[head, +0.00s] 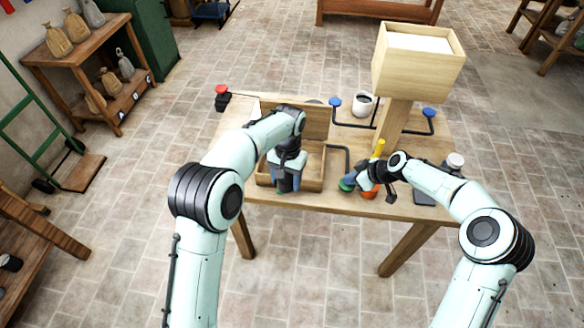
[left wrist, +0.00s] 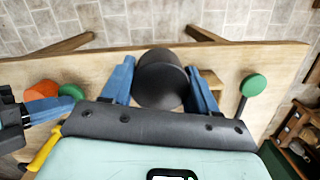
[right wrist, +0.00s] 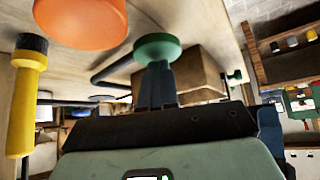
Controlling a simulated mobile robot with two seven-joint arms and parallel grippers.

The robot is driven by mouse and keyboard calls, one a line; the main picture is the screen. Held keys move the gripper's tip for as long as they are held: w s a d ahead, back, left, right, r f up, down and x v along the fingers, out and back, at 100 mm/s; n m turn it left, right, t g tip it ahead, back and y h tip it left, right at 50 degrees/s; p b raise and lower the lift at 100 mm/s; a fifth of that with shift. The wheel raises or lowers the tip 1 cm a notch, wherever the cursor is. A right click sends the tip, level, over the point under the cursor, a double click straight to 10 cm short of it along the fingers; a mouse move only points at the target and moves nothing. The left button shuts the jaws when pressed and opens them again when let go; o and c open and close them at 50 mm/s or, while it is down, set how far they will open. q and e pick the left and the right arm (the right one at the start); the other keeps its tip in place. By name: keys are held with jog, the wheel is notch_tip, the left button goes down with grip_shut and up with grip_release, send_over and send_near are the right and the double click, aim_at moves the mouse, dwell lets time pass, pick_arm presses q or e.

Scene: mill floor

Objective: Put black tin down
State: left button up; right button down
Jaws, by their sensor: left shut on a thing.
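The black tin (left wrist: 162,82) sits between the two blue fingers of my left gripper (head: 288,178), which is shut on it. In the head view the tin is mostly hidden by the gripper, above the front part of an open wooden box (head: 317,178). I cannot tell whether the tin touches the box. My right gripper (right wrist: 156,88) looks shut, its fingers together just at a green knob (right wrist: 158,46). Contact with the knob is unclear. The right gripper is beside an orange knob (right wrist: 82,20) and a yellow handle (right wrist: 25,95).
A wooden hopper (head: 417,66) stands on a post at the table's back right. A red knob (head: 221,89) is at the back left corner. Some bare tabletop (head: 345,204) shows along the front edge.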

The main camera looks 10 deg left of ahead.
pick_arm(q)
jog(key=w+d+m+t, duration=0.1)
jog(key=w+m, duration=0.4)
jog(key=m, duration=0.9)
jog(key=w+d+m+t, duration=0.2)
jog(key=w+m, duration=0.4)
jog(key=m, duration=0.7)
jog(key=shift+m, duration=0.3)
jog(key=f, duration=0.9)
jog(key=shift+a+f, duration=0.15)
jog(key=shift+a, duration=0.05)
jog(key=shift+f, duration=0.15)
jog(key=o, duration=1.1)
jog(key=shift+f, duration=0.1)
